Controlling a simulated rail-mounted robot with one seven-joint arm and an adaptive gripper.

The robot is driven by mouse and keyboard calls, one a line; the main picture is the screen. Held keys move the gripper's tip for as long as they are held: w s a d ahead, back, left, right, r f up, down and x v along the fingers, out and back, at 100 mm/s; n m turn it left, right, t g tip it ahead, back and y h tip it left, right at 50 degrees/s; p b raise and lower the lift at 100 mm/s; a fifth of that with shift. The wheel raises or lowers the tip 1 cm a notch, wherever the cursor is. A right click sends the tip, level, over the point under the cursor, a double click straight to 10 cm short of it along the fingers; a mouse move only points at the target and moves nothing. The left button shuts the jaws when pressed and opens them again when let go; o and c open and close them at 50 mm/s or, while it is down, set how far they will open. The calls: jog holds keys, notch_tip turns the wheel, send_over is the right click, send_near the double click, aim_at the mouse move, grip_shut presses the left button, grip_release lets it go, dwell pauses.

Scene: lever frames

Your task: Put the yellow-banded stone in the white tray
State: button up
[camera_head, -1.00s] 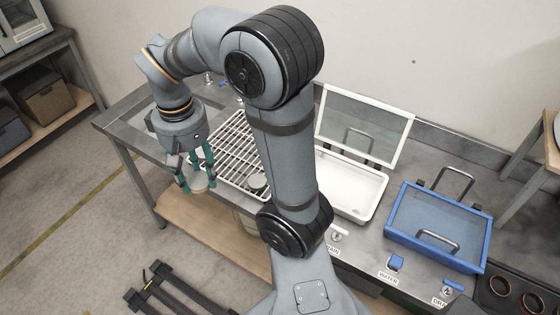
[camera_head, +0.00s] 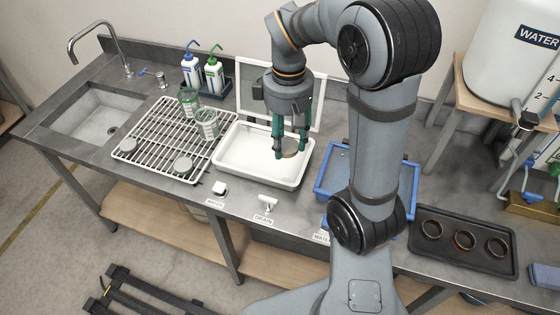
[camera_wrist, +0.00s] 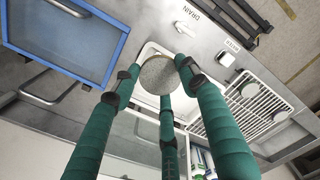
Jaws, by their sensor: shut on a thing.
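My gripper (camera_head: 290,149) has green fingers, shut around the rim of a round, flat grey stone with a yellowish edge (camera_head: 290,155). The stone's speckled face shows between the fingers in the wrist view (camera_wrist: 158,75). In the head view, gripper and stone are over the right part of the white tray (camera_head: 245,160), whose lid with a white frame (camera_head: 240,82) stands open behind it. The stone appears to be held above the tray floor; the exact gap cannot be told. The rest of the tray floor looks empty.
Two wash bottles (camera_head: 214,76) stand behind. A blue-framed tray (camera_head: 325,184) is close on the right, partly hidden by my arm. A black tray with three rings (camera_head: 480,265) lies farther right.

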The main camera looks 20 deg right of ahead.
jog(key=w+d+f+n+b, duration=0.3)
jog(key=w+d+f+n, duration=0.2)
jog(key=f+n, duration=0.5)
jog(key=n+p, duration=0.2)
jog(key=p, duration=0.1)
send_over(265, 159)
notch_tip(265, 159, down, 4)
jog(key=shift+w+f, duration=0.1)
jog(key=shift+f+p, duration=0.3)
jog(key=shift+f, duration=1.8)
jog(key=shift+f, duration=0.2)
jog(key=o, duration=1.2)
jog(key=shift+r, duration=0.1)
notch_tip(265, 159, up, 12)
jog(key=shift+r, duration=0.1)
